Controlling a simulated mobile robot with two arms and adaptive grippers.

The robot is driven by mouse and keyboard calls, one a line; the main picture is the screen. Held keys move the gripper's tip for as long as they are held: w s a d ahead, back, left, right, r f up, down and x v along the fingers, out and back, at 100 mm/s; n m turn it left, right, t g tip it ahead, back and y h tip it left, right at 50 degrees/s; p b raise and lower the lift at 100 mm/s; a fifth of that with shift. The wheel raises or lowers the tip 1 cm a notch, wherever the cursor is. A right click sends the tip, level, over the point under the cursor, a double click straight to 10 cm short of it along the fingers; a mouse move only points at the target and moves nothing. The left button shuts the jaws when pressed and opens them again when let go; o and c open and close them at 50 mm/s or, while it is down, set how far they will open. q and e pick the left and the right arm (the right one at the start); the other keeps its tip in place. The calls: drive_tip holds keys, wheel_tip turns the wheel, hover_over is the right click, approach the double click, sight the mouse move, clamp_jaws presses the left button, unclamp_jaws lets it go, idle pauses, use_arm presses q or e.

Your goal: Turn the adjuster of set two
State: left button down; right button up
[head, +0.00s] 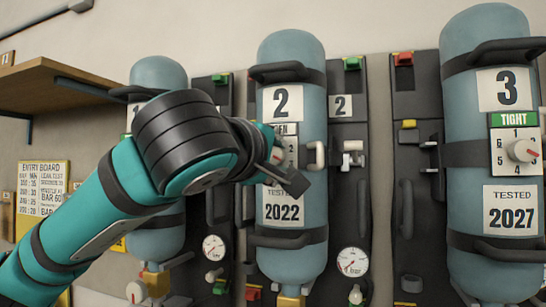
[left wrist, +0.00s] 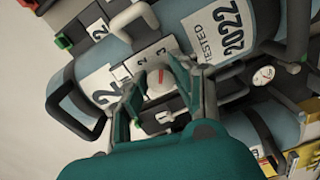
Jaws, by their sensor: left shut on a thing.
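Set two is a blue-grey cylinder (head: 292,47) with a "2" label (head: 283,101) and a "TESTED 2022" label (head: 283,211), strapped upright on a dark backplate. Its adjuster (left wrist: 160,82), a pale round knob with a red mark, sits on a numbered white plate between the labels. My left gripper (head: 280,168) is in front of this plate and hides most of it in the head view. In the left wrist view its fingers (left wrist: 156,84) are shut on the adjuster, one on each side. The setting is hard to read. My right gripper is not in view.
Set three (head: 489,85) stands at the right, its knob (head: 523,150) under a green "TIGHT" sign. Another cylinder (head: 158,73) stands partly behind my left arm. A gauge (head: 352,261) and a pale valve fitting (head: 352,153) lie right of set two. A wooden shelf (head: 45,85) juts out at left.

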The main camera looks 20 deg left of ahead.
use_arm(q)
drive_tip(key=c, duration=1)
unclamp_jaws()
drive_tip(key=shift+s, duration=0.1)
drive_tip(key=s, duration=1.1)
drive_tip(key=shift+s+a+f, duration=0.1)
drive_tip(key=shift+s, duration=0.3)
